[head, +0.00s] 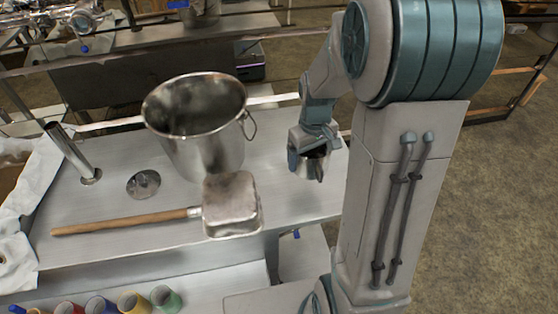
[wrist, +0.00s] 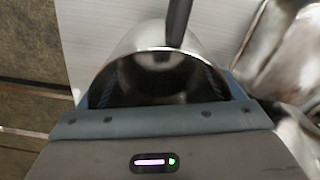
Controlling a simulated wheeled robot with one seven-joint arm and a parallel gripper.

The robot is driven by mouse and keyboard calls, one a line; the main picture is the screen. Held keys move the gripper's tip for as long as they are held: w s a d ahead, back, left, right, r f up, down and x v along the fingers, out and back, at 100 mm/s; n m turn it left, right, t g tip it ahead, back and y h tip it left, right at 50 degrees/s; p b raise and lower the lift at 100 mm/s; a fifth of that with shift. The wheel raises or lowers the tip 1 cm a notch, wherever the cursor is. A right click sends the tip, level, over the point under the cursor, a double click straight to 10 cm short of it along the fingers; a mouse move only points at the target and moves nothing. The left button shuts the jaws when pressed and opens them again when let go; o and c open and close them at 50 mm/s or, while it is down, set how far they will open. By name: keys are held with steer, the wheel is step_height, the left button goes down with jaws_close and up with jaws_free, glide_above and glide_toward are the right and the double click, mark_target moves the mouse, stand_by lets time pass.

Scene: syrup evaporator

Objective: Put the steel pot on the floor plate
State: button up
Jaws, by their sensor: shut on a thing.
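A small shiny steel pot (head: 313,166) is in my gripper (head: 309,150), above the right end of the steel table (head: 304,201). In the wrist view the steel pot (wrist: 157,44) sits between the fingers, its round opening facing the camera. A dark bar, perhaps a handle, crosses its rim. My gripper (wrist: 160,98) is shut on it. A round metal plate (head: 143,184) with a small raised middle lies flat on the table left of the big bucket. I cannot tell whether this is the floor plate.
A large steel bucket (head: 200,132) stands on the table, left of my gripper. A square steel ladle (head: 231,204) with a wooden handle (head: 128,222) lies in front. An upright metal pipe (head: 73,153) and white cloth are at the left. Colored cups (head: 164,299) sit below.

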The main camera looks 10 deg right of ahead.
glide_above(286, 170)
step_height(286, 170, down, 5)
steer(key=shift+d+r, duration=0.1)
steer(key=shift+f, duration=2.05)
steer(key=shift+f+b, duration=0.25)
steer(key=shift+b, duration=0.1)
steer(key=o, duration=0.9)
steer(key=shift+r, duration=0.1)
steer(key=shift+r, duration=0.1)
